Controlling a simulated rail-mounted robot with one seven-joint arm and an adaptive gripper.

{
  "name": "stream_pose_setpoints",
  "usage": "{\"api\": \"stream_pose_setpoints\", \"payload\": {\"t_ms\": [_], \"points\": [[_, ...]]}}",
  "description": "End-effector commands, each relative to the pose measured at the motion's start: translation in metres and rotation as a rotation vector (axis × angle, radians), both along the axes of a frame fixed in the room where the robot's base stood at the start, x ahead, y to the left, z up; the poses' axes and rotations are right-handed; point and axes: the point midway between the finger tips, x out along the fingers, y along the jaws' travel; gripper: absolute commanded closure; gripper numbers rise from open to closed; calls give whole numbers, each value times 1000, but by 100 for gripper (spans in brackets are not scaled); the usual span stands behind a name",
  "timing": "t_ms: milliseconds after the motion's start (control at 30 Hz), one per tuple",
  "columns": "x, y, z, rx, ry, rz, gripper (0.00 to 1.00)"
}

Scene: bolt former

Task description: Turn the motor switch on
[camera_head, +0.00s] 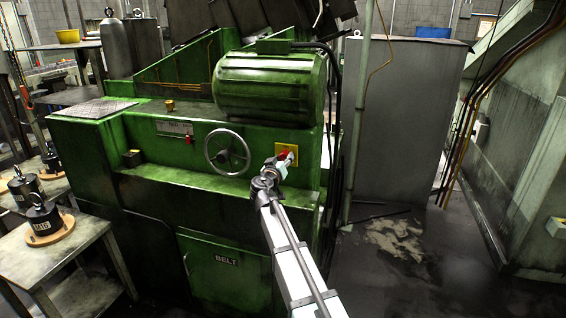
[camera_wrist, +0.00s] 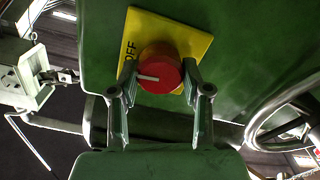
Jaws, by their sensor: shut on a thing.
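The motor switch is a red round knob (camera_wrist: 160,72) with a white pointer line, on a yellow plate (camera_wrist: 190,42) marked OFF. The pointer line lies toward the OFF lettering. In the wrist view my gripper (camera_wrist: 160,85) has one finger on each side of the red knob and is shut on it. In the head view the yellow plate (camera_head: 291,149) is on the front of the green machine (camera_head: 190,205), below the motor, and my gripper (camera_head: 281,163) reaches it. The red knob is partly hidden there by the gripper.
A handwheel (camera_head: 227,152) sticks out left of the switch, and it also shows at the right in the wrist view (camera_wrist: 285,120). A large green motor (camera_head: 270,85) sits above. A grey cabinet (camera_head: 405,120) stands at right. Floor (camera_head: 385,260) to the right is clear.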

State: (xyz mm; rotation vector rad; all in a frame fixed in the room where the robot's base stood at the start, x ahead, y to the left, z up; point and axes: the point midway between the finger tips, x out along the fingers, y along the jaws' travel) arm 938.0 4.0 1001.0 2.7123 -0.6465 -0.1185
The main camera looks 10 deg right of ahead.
Motion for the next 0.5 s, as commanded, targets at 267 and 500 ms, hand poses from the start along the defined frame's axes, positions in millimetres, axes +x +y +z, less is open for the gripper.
{"api": "stream_pose_setpoints", "payload": {"t_ms": [267, 500], "points": [[1, 0, -3, -192, 95, -1, 87], [1, 0, -2, -394, 197, -1, 87]]}}
